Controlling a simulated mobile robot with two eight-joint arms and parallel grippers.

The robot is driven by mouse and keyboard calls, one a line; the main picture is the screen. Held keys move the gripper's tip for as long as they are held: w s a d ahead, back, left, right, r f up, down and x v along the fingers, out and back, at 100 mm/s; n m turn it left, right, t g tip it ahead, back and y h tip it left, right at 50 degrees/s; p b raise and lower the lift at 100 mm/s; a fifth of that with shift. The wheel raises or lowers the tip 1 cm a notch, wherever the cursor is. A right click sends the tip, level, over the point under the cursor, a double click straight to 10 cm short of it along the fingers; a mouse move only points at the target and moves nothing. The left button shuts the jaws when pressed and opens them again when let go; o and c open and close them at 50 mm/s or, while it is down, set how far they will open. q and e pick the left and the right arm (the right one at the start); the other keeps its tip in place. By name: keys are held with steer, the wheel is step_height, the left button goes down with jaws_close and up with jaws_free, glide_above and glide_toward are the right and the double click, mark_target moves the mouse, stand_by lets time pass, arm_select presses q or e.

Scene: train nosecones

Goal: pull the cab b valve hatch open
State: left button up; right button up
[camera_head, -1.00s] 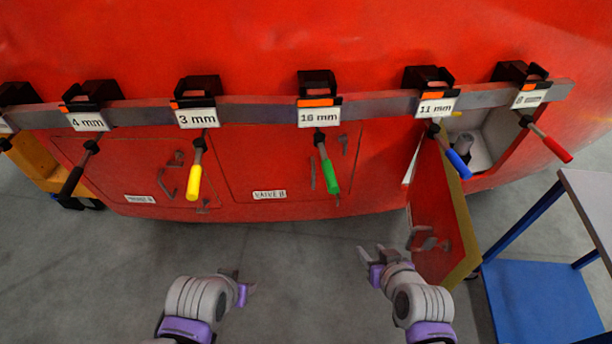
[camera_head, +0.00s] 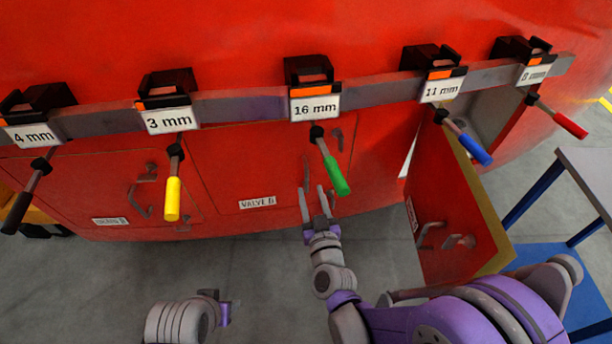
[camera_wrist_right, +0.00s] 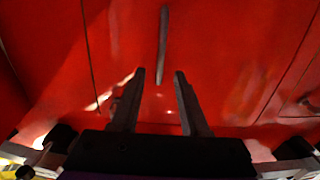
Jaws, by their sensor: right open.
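The cab b valve hatch (camera_head: 235,165), a red panel labelled VALVE B, is shut flush in the red nosecone. Its thin upright handle (camera_head: 306,174) is near the panel's right side, left of the green screwdriver. My right gripper (camera_head: 313,190) is open just below and in front of the handle. In the right wrist view the handle (camera_wrist_right: 163,45) is a dark bar ahead of the open fingers (camera_wrist_right: 159,76), in line with the gap between them. I see no contact. My left gripper (camera_head: 226,306) is low in the head view, apart from the hatch; its finger opening is unclear.
A rail (camera_head: 230,107) with labelled tool holders runs above the hatch. The green screwdriver (camera_head: 333,170) hangs close to my right gripper. Another hatch door (camera_head: 450,215) stands open on the right, beside my right arm. A table (camera_head: 590,175) is at far right.

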mark_target(307, 179)
steer(key=w, duration=0.3)
steer(key=w+a, duration=0.1)
steer(key=w, duration=0.2)
steer(key=shift+w+a, duration=0.15)
steer(key=shift+w, duration=0.05)
steer(key=shift+c, duration=0.2)
jaws_close()
stand_by(1.0)
